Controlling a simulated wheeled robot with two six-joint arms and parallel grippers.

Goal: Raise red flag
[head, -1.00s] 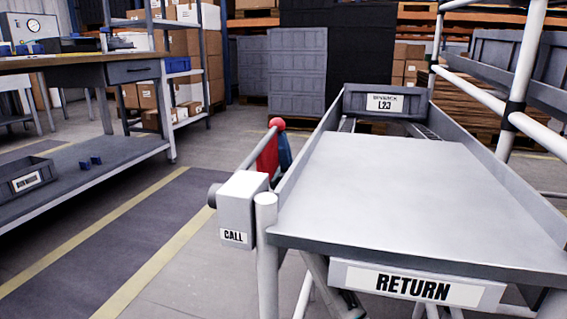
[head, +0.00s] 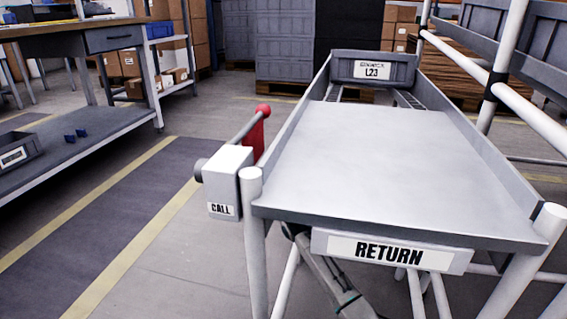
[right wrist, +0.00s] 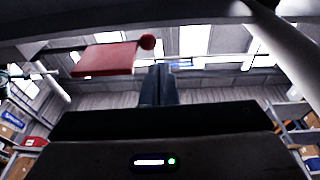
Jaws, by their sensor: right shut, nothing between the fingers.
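The red flag (head: 256,137) hangs below a grey rod with a red ball (head: 263,110) at its end, beside the white call box (head: 228,178). The rod tilts slightly upward in the picture. In the right wrist view the red flag (right wrist: 104,60) is at the upper left, with the ball (right wrist: 147,41) near the top middle. My right gripper (right wrist: 158,72) is shut and empty there, just right of the flag and apart from it in the picture. In the head view my right gripper is hidden behind the return chute. My left gripper is in neither current view.
The return chute (head: 380,160) has side walls and white posts and stands right of the flag. A grey bin (head: 373,68) sits at its far end. A workbench (head: 85,35) stands at the left. The marked floor between them is clear.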

